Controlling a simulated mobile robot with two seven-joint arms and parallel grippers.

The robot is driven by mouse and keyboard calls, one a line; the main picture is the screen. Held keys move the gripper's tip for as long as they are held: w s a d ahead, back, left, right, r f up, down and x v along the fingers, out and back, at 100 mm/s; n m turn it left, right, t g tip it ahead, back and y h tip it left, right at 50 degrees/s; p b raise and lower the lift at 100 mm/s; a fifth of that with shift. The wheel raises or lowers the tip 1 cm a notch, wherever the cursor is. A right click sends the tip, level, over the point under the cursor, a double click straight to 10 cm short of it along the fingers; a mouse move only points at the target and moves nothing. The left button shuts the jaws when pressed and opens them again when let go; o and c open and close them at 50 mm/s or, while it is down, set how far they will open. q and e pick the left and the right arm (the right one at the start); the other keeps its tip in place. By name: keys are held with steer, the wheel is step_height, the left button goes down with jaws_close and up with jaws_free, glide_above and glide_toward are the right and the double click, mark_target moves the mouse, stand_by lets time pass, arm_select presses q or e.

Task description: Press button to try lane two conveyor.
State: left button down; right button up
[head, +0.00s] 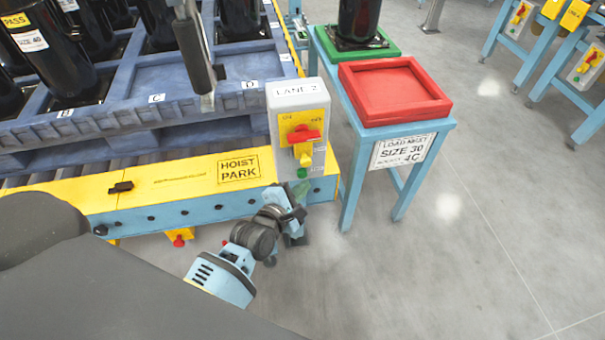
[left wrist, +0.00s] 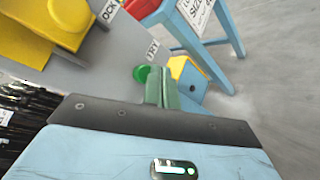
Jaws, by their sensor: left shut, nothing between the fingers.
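The grey control box labelled LANE 2 (head: 297,92) stands at the corner of the yellow conveyor rail in the head view. Its yellow panel carries a red switch (head: 303,134) and a yellow knob (head: 304,152). A green button (head: 302,173) sits low on the box, and it also shows in the left wrist view (left wrist: 141,74). My left gripper (head: 296,197) is just below the button; its closed greenish fingers also show in the left wrist view (left wrist: 159,75), with the button close on their left. I cannot tell whether they touch. My right gripper is out of view.
A red tray (head: 395,90) on a blue stand is right of the box, with a green tray (head: 352,43) behind. A blue pallet (head: 130,110) with black cylinders lies at left. A dark hanging tool (head: 195,50) is over it.

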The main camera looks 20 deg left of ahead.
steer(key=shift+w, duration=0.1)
arm_select(q)
steer(key=s+d+p, duration=0.1)
steer(key=s, duration=0.1)
steer(key=s+d+p, duration=0.1)
steer(key=s+d, duration=0.1)
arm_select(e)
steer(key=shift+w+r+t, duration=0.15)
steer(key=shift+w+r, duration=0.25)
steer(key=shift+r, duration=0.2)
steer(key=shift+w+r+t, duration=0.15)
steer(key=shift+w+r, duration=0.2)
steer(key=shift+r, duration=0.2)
arm_select(q)
steer(key=shift+a, duration=0.1)
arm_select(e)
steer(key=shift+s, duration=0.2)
